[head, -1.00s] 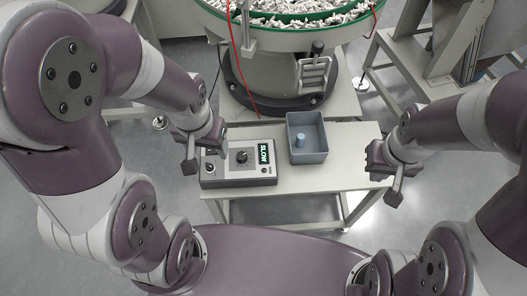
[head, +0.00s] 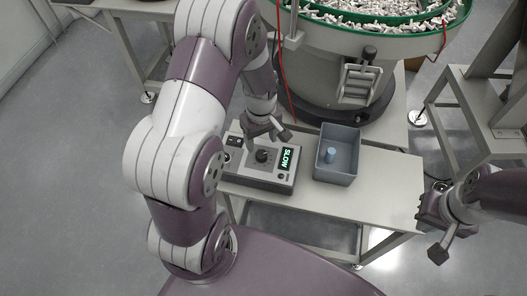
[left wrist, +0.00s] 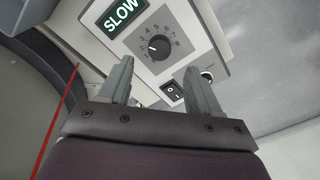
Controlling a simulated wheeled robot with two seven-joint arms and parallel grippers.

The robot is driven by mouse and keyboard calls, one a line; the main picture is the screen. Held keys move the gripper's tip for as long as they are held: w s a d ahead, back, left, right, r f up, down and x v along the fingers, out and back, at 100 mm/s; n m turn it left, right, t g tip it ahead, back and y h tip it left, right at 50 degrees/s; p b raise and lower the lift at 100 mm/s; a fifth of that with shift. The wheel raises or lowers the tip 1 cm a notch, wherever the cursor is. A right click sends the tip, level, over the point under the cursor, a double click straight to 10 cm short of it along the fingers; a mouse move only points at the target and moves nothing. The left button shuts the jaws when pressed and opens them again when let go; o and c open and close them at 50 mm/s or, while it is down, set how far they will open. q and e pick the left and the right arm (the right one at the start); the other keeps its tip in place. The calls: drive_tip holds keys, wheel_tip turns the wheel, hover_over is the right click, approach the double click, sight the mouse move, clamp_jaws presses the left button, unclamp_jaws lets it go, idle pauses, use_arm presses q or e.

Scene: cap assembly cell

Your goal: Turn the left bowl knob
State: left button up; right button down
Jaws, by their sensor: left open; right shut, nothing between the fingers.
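The control box (head: 262,178) sits on the table with a black bowl knob (head: 262,156) on its top panel and a lit display (head: 286,158) reading SLOW. In the left wrist view the knob (left wrist: 159,47) has a numbered dial around it and a white pointer mark. My left gripper (head: 265,138) is open above the box, by the knob. In the left wrist view its two fingers (left wrist: 157,84) point toward the panel, with the knob beyond and between them, apparently not touched. My right gripper (head: 432,232) is shut and empty, right of the table.
A blue-grey bin (head: 338,176) with a small blue cylinder (head: 330,155) inside stands right of the box. A large bowl feeder (head: 350,75) full of white parts stands behind.

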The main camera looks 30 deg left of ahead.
sight(262, 154)
use_arm(q)
wheel_tip(262, 154, down, 6)
drive_tip(key=shift+f+b, duration=0.15)
drive_tip(key=shift+b, duration=0.15)
drive_tip(key=shift+f, duration=0.15)
drive_tip(key=c, duration=1)
drive_tip(key=shift+c, duration=0.2)
